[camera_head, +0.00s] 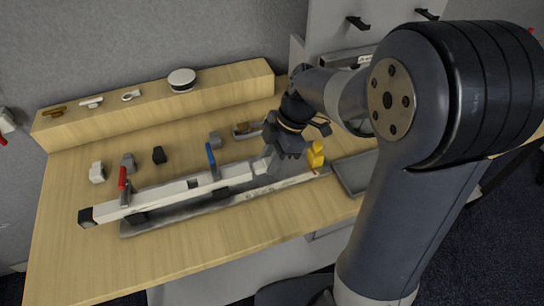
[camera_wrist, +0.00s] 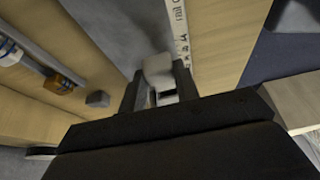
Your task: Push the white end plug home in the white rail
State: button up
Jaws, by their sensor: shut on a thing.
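The white rail (camera_head: 165,193) lies along a grey fixture on the table, under a red-handled clamp (camera_head: 122,180) and a blue-handled clamp (camera_head: 211,160). A black end piece (camera_head: 87,217) sits at its left end. My gripper (camera_head: 272,160) is at the rail's right end. In the wrist view my gripper (camera_wrist: 158,88) is shut on the white end plug (camera_wrist: 158,70), a small white block with a dark opening. A pale piece by the jaws in the head view seems to be this plug (camera_head: 261,166). Whether it touches or enters the rail I cannot tell.
Small white (camera_head: 97,172), grey (camera_head: 128,162) and black (camera_head: 159,155) blocks lie behind the rail. The table front is clear.

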aim_at(256, 167)
jog(key=shift+s+a+b, duration=0.2)
jog(key=shift+s+a, duration=0.05)
jog(key=shift+a, duration=0.55)
jog(key=shift+s+a+b, duration=0.15)
jog(key=shift+s+a, duration=0.05)
jog(key=shift+a, duration=0.55)
jog(key=o, duration=1)
jog(key=v, duration=1)
jog(key=shift+d+r, duration=0.1)
jog(key=shift+r, duration=0.3)
jog(key=x, duration=1.1)
jog(key=shift+w+d, duration=0.15)
jog(key=shift+d, duration=0.3)
